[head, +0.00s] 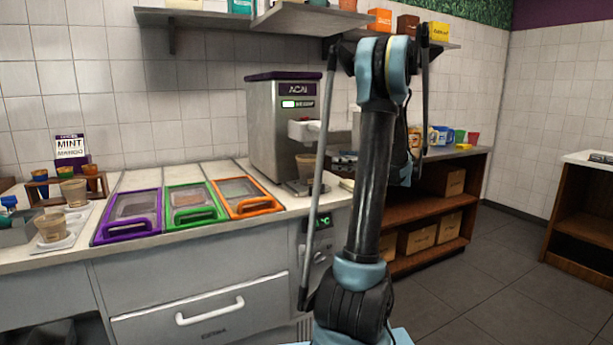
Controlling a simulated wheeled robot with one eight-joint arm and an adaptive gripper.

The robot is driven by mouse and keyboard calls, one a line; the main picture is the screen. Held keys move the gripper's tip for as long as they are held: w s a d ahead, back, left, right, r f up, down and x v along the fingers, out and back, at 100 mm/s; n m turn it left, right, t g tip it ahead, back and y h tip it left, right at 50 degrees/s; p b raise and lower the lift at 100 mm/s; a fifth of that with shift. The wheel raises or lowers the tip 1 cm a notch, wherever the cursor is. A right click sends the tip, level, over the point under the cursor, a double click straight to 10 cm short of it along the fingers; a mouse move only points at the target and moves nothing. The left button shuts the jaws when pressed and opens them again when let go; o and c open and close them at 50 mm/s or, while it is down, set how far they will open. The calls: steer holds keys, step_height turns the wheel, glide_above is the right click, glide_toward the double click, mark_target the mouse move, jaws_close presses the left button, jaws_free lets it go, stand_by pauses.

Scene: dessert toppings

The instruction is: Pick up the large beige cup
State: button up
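Several beige cups are in the head view. One cup (51,226) stands at the far left of the counter on a white tray, partly overlapping it in view. A second beige cup (74,194) stands just behind it. A third beige cup (305,168) stands under the spout of the acai machine. Which one is the large cup I cannot tell for sure. My arm stands upright at the middle right, well to the right of the left cups. My gripper is hidden behind the arm, so its fingers do not show.
Purple (128,215), green (190,204) and orange (246,196) framed topping bins sit in the counter, right of the left cups. A wooden rack (42,190) with small cups stands behind them. The acai machine (272,135) rises at the back. Floor is clear on the right.

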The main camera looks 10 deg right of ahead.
mark_target(307, 171)
steer(key=x, duration=1.2)
steer(key=shift+a+f, duration=0.2)
steer(key=shift+a, duration=0.2)
steer(key=shift+w, duration=0.1)
steer(key=c, duration=1.7)
